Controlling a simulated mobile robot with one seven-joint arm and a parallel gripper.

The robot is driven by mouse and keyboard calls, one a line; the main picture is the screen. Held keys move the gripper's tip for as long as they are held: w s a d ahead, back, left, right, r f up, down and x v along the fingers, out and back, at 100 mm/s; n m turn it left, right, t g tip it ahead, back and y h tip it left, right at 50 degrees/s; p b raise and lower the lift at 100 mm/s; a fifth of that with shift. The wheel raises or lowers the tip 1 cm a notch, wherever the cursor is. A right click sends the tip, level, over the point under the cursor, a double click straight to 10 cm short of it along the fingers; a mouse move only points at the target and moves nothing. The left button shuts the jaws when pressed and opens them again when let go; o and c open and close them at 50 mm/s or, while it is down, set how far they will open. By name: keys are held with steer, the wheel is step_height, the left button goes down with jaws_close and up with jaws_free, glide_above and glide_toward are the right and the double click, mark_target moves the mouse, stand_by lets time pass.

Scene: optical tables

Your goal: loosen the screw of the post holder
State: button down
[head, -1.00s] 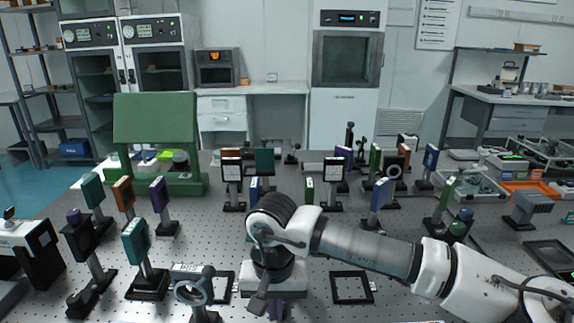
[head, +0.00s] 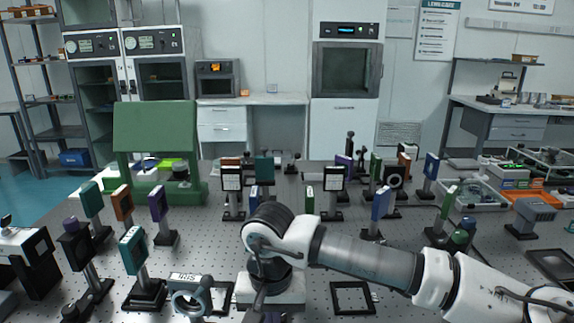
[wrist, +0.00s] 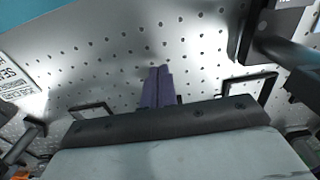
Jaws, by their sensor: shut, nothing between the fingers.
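My gripper (head: 262,302) points down over the perforated table at the front middle of the head view, mostly hidden by my own wrist. In the wrist view its two dark purple fingers (wrist: 157,88) are together and empty, over bare table. Several posts carrying optics stand in black holders. The nearest upright ones are a teal plate mount (head: 133,250) and a dark mount (head: 75,245) to the left. A grey ring mount (head: 190,297) lies closer to my gripper. I cannot tell which holder is the task's, and no screw is clear.
Black square frames lie flat on the table, one right of my gripper (head: 352,298). A dark post-like part (wrist: 270,42) is at the wrist view's upper right. A green housing (head: 155,145) and more mounts stand farther back.

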step_height(320, 180, up, 6)
steer(key=shift+f+p, duration=0.1)
steer(key=shift+p, duration=1.05)
